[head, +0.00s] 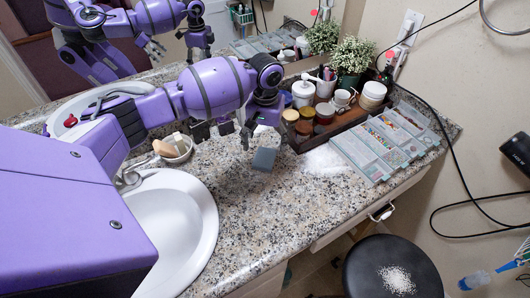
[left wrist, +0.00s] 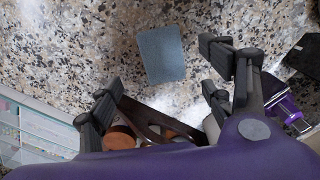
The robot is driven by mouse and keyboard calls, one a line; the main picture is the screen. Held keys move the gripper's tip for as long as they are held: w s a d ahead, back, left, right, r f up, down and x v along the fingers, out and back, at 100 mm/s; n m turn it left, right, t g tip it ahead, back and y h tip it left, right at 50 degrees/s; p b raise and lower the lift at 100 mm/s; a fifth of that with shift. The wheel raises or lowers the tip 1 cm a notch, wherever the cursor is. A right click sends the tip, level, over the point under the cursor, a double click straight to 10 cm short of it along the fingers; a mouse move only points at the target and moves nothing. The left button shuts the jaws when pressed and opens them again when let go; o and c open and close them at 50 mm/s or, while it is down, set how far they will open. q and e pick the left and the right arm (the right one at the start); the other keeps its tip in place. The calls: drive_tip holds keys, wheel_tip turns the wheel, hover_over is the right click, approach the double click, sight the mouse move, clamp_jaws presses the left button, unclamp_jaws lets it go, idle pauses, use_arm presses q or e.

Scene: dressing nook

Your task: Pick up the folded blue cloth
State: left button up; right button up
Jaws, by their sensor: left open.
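The folded blue cloth (head: 264,159) is a small flat blue-grey rectangle lying on the speckled stone counter (head: 262,212), right of the sink. It shows whole in the left wrist view (left wrist: 162,55), with bare counter around it. My left gripper (head: 262,133) is open and empty, above the counter by the far side of the cloth. In the left wrist view, its fingers (left wrist: 160,85) are spread wide, and the cloth lies beyond the gap between them, apart from both. My right gripper is not in view.
A dark tray (head: 345,123) with jars and cups stands close right of the gripper, beside a clear compartment box (head: 365,153). A white patch (head: 325,160) lies near the cloth. The white sink (head: 178,225) and a small bowl (head: 176,151) are left. The counter's front is clear.

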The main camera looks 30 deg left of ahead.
sight(264, 157)
use_arm(q)
drive_tip(key=shift+s+f, duration=0.25)
drive_tip(key=shift+f, duration=0.75)
drive_tip(key=f, duration=0.3)
drive_tip(key=shift+w+a+f, duration=0.2)
drive_tip(key=shift+w+f, duration=0.1)
drive_tip(key=shift+f, duration=0.1)
drive_tip(key=shift+f+b, duration=0.3)
drive_tip(key=shift+f, duration=0.05)
drive_tip(key=c, duration=1)
drive_tip(key=shift+c, duration=0.5)
drive_tip(key=shift+r, duration=0.35)
wheel_tip(264, 157, up, 2)
drive_tip(key=shift+w+r, duration=0.1)
drive_tip(key=s+r, duration=0.1)
drive_tip(key=r, duration=0.1)
drive_tip(key=s+d+r+p, duration=0.1)
drive_tip(key=s+r, duration=0.1)
drive_tip(key=r, duration=0.1)
drive_tip(key=shift+s+d+r+p, duration=0.3)
drive_tip(key=shift+s+d+p, duration=0.05)
drive_tip(key=shift+p, duration=0.05)
drive_tip(key=s+d+r+p, duration=0.1)
drive_tip(key=s+d+r, duration=0.3)
drive_tip(key=s, duration=0.5)
drive_tip(key=shift+d+r, duration=0.2)
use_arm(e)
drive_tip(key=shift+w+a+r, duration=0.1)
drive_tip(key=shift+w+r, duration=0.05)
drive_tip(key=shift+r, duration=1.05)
